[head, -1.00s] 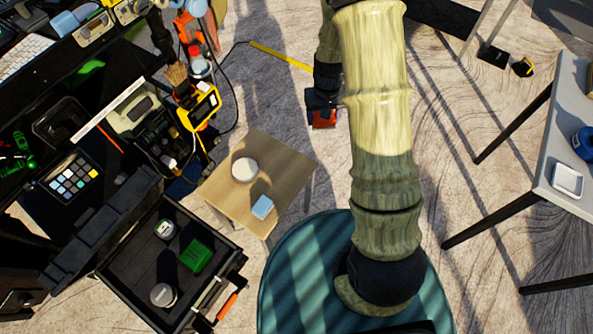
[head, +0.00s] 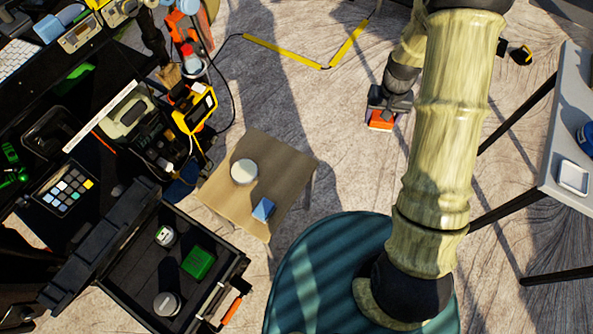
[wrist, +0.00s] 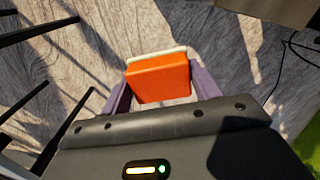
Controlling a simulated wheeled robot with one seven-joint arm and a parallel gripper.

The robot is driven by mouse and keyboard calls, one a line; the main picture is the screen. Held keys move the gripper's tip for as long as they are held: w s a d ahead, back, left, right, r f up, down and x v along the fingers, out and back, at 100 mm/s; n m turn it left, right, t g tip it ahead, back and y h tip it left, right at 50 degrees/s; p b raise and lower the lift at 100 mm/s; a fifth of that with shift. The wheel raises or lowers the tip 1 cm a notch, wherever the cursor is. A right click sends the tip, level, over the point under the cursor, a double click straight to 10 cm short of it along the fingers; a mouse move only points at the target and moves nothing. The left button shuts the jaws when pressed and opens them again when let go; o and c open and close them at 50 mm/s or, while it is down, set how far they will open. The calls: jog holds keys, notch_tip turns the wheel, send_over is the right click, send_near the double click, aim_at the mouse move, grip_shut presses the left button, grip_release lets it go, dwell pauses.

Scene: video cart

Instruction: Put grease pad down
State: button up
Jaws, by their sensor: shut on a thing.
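The grease pad (wrist: 158,82) is an orange block with a pale layer along its far edge. In the wrist view it sits between the two purple-grey fingers of my gripper (wrist: 162,98), which is shut on it. In the head view the orange pad (head: 380,126) shows at the end of my gripper (head: 382,113), over the wood-grain floor right of the small table. The pad's underside is hidden.
A small wooden table (head: 283,165) holds a round white tin (head: 244,172) and a blue block (head: 263,209). A black open case (head: 135,270) stands lower left. A grey table (head: 560,130) is at right. A yellow folding rule (head: 283,52) lies on the floor.

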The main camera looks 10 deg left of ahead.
jog(key=shift+d, duration=0.1)
dwell(0.3)
jog(key=s+a+f+m+b, duration=0.1)
jog(key=s+a+f, duration=0.15)
jog(key=a, duration=0.45)
jog(key=s+a+f+m+b, duration=0.1)
jog(key=a+f, duration=0.3)
jog(key=a, duration=0.4)
jog(key=m+b, duration=0.2)
jog(key=m, duration=0.1)
send_over(289, 174)
notch_tip(289, 174, down, 6)
jog(key=shift+f, duration=0.15)
jog(key=shift+f, duration=0.1)
notch_tip(289, 174, down, 6)
jog(key=shift+f+b, duration=0.1)
jog(key=shift+b, duration=0.45)
jog(key=shift+f+b, duration=0.35)
jog(key=shift+f, duration=1.45)
